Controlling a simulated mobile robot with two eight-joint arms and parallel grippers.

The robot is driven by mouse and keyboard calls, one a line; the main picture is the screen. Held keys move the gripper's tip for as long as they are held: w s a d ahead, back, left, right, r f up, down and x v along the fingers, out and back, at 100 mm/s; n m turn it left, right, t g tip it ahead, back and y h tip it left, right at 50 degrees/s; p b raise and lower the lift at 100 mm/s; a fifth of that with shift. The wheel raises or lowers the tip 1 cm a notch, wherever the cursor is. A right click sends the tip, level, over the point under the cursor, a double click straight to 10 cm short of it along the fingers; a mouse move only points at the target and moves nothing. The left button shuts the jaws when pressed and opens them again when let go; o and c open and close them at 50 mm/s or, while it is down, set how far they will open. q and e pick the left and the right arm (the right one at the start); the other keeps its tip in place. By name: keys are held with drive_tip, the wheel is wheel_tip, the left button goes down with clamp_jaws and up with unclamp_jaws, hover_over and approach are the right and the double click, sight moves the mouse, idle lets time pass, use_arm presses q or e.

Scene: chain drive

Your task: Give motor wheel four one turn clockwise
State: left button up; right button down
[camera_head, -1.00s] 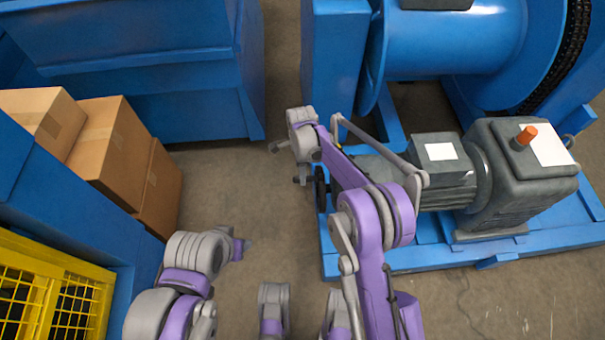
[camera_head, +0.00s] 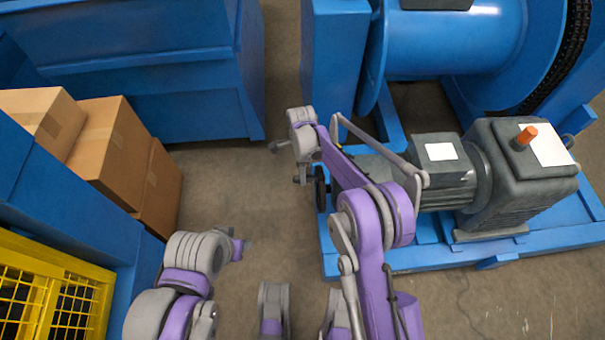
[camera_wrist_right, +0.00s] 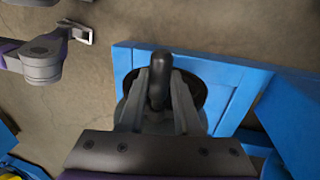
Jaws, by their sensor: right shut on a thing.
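The motor wheel (camera_head: 320,188) is a dark handwheel on the left end of the grey motor (camera_head: 445,175); my right arm hides part of the view around it. My right gripper (camera_head: 302,180) is at the wheel's left side. In the right wrist view, its two grey fingers (camera_wrist_right: 160,98) are shut on a black upright handle (camera_wrist_right: 160,65). Part of the dark wheel (camera_wrist_right: 199,92) shows behind the fingers, the rest is hidden. My left gripper (camera_head: 241,249) is low over the floor, left of the wheel and apart from it; its jaws are too small to read.
The motor stands on a blue frame (camera_head: 500,252). A blue drum (camera_head: 455,45) and a dark chain (camera_head: 570,45) are behind it. Cardboard boxes (camera_head: 105,140) and a yellow mesh guard (camera_head: 75,295) are at the left. Bare floor (camera_head: 225,190) lies between.

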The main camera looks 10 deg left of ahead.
drive_tip(key=shift+s, duration=0.1)
idle(0.3)
drive_tip(key=shift+s+d+r+t+p, duration=0.1)
drive_tip(key=shift+s+t+p, duration=0.3)
drive_tip(key=shift+s+t, duration=0.1)
drive_tip(key=shift+s+d+f+t+y, duration=0.15)
drive_tip(key=shift+s+f+t, duration=0.15)
drive_tip(key=shift+s+t, duration=0.5)
drive_tip(key=shift+s+d+f+t+y, duration=0.2)
drive_tip(key=shift+s+f+t, duration=0.15)
drive_tip(key=shift+s+t, duration=0.45)
drive_tip(key=shift+s+d+f+t+y, duration=0.15)
drive_tip(key=shift+s+f+t, duration=0.15)
drive_tip(key=shift+s+t, duration=0.5)
